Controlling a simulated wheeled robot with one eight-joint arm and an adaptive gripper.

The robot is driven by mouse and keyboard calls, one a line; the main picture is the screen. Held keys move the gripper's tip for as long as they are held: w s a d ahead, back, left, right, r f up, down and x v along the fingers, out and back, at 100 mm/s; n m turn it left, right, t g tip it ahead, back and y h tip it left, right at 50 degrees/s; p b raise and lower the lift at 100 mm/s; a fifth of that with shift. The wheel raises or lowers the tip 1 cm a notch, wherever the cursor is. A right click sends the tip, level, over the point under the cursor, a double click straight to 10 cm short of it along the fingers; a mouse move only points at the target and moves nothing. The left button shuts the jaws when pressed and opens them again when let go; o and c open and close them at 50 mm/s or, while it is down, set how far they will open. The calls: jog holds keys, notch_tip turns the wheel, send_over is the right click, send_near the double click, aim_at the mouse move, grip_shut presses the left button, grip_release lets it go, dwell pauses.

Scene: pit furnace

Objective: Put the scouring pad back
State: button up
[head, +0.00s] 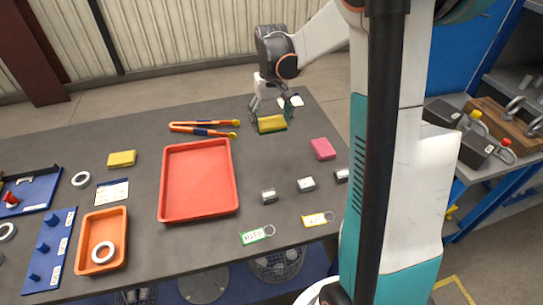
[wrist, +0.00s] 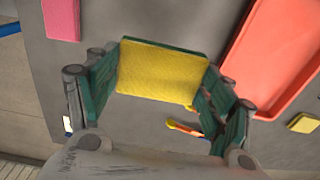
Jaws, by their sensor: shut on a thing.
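The scouring pad (head: 271,124) has a yellow face and a dark green layer. My gripper (head: 271,111) is over the far right part of the table, shut on the pad. In the wrist view the pad (wrist: 160,75) sits between the two green-lined fingers of my gripper (wrist: 158,80), its yellow face toward the camera. I cannot tell whether the pad touches the table.
A red tray (head: 164,207) and orange-blue tongs (head: 200,129) lie left of the pad. A pink block (head: 322,149) lies nearer on the right, with several small metal blocks and two key tags nearby. Another yellow block (head: 121,159) and an orange tray (head: 84,254) are farther left.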

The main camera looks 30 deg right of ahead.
aim_at(271, 122)
notch_tip(271, 122, down, 15)
jog(key=b, duration=0.4)
jog(key=shift+f+b, duration=0.1)
jog(key=shift+b, duration=0.2)
jog(key=shift+f, duration=0.15)
jog(key=o, duration=1)
jog(key=shift+o, duration=0.2)
jog(key=shift+r, duration=0.2)
notch_tip(271, 122, up, 12)
jog(key=p, duration=0.4)
